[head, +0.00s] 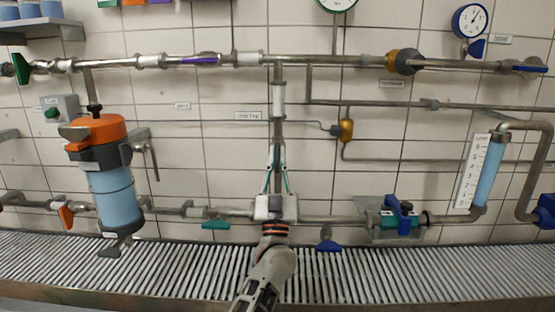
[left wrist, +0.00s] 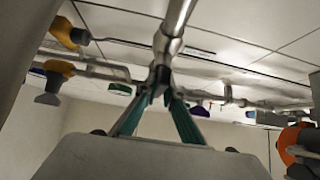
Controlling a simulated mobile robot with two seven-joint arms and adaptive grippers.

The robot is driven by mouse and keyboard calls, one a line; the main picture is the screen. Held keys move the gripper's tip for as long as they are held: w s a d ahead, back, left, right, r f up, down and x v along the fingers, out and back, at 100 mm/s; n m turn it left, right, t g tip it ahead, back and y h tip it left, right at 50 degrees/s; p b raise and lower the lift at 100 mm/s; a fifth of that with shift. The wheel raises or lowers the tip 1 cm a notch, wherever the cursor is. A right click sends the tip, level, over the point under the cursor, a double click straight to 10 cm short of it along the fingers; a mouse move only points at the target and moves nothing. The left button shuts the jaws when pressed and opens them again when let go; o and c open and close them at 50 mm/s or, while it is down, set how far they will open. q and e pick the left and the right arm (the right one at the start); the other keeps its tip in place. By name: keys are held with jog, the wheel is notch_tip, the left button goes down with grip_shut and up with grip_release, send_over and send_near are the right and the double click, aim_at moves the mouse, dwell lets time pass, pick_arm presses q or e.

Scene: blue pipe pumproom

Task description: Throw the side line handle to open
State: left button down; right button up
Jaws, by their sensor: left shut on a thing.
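My left gripper (head: 277,160) reaches up in front of the vertical side pipe in the middle of the head view. Its teal fingers converge at the tips. In the left wrist view the gripper (left wrist: 159,97) is shut on a dark grey piece (left wrist: 161,78) at the metal pipe (left wrist: 174,30). I take this piece to be the side line handle, but its shape and angle are mostly hidden by the fingers. The vertical pipe (head: 278,122) runs down from the upper pipe, with a white section (head: 278,95) above the gripper. My right gripper is not in view.
A small label (head: 250,115) is left of the vertical pipe. A brass fitting (head: 346,130) is to its right. An orange and blue canister (head: 117,195) stands at the left. A green handle (head: 216,225) and a blue handle (head: 328,246) hang below the lower pipe, above the slatted grating (head: 400,270).

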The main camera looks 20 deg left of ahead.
pick_arm(q)
jog(key=shift+n+y, duration=0.4)
jog(key=shift+y, duration=0.1)
jog(key=c, duration=2.2)
grip_release()
jog(key=shift+o, duration=0.2)
jog(key=shift+f, duration=0.1)
jog(key=v, duration=1.1)
jog(key=shift+s+f, duration=0.15)
jog(key=shift+s, duration=0.25)
